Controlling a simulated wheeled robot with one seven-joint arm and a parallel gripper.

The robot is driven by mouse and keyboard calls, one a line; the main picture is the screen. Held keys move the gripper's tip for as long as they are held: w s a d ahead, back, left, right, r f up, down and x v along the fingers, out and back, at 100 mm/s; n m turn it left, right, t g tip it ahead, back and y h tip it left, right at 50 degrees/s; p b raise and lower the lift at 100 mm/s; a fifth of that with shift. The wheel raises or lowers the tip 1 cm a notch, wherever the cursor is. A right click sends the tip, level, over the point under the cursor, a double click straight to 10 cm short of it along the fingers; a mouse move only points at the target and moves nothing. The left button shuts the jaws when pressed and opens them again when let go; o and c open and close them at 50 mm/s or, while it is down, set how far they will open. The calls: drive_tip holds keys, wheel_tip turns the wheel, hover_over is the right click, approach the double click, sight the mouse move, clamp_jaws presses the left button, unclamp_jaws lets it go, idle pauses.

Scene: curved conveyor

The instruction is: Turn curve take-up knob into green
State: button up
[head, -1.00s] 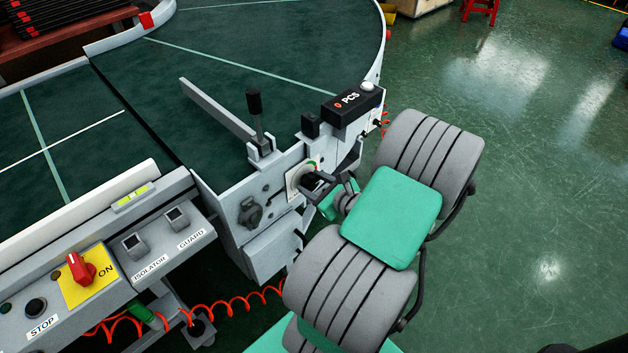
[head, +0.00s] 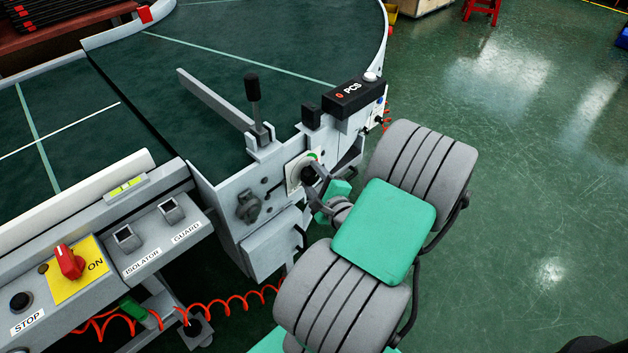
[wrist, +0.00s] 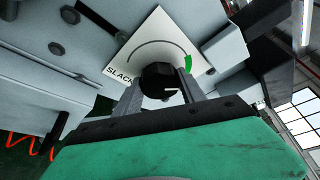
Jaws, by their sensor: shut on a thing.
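The take-up knob (wrist: 160,82) is black and round, on a white dial plate (wrist: 146,36) with a curved grey scale. The word SLACK stands at the left end of the scale and a green band (wrist: 188,63) at the right. A short white mark on the knob's face points right, below the green band in the picture. My gripper (wrist: 160,92) is shut on the knob, one finger on each side. In the head view my gripper (head: 315,186) reaches the knob on the side panel of the curve; the fingers partly hide the knob there.
A lever with a black handle (head: 253,88) stands left of the dial, and the black PCS box (head: 352,94) sits above right. A dark rotary handle (head: 249,206) is on the panel at left. A control console (head: 130,240) fills the lower left. The floor at right is open.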

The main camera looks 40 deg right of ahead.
idle(0.3)
drive_tip(key=o, duration=1.4)
drive_tip(key=shift+c, duration=0.2)
drive_tip(key=p+v, duration=0.1)
drive_tip(key=v, duration=0.7)
drive_tip(key=shift+f, duration=0.1)
